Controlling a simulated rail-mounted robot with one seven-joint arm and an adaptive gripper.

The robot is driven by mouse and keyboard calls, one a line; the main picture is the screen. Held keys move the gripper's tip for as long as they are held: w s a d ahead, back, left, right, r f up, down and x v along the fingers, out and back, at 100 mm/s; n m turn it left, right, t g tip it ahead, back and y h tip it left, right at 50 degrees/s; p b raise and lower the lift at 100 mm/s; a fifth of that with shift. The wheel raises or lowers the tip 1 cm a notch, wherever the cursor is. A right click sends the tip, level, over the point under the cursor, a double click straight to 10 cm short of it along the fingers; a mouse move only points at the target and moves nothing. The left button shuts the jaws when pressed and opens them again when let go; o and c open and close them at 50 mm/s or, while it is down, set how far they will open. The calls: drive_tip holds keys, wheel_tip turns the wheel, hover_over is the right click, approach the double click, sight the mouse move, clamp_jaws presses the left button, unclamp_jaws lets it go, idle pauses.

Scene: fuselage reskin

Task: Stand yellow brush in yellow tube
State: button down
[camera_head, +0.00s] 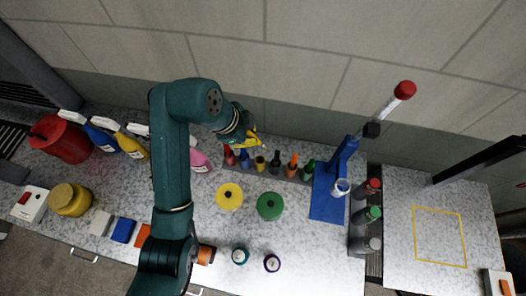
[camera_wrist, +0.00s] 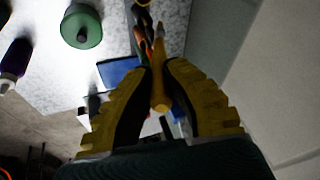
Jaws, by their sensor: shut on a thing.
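My gripper (camera_head: 250,138) is above the left part of a row of coloured tubes against the back wall. In the wrist view, its jaws (camera_wrist: 158,82) are shut on the yellow brush (camera_wrist: 160,95), whose yellow handle runs between the two fingers. The yellow tube (camera_head: 260,164) stands in the row, between a blue and a dark one, just below and right of my gripper in the head view. The brush's far end is hard to make out, and I cannot tell the gap between brush and tube.
Red, blue, dark, orange and green tubes or brushes share the low rack (camera_head: 284,175). A yellow disc (camera_head: 229,196) and a green disc (camera_head: 270,206) lie in front. A blue stand (camera_head: 328,200) is at the right. Bottles stand at the left.

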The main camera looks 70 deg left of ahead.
wheel_tip(320, 180, down, 10)
drive_tip(key=s+p, duration=0.1)
drive_tip(key=shift+a, duration=0.45)
drive_tip(key=shift+s, duration=0.1)
drive_tip(key=shift+f, duration=0.6)
drive_tip(key=c, duration=1.2)
unclamp_jaws()
drive_tip(key=shift+c, duration=0.2)
drive_tip(key=v, duration=1.3)
drive_tip(key=shift+w+r, duration=0.2)
drive_tip(key=shift+w, duration=0.05)
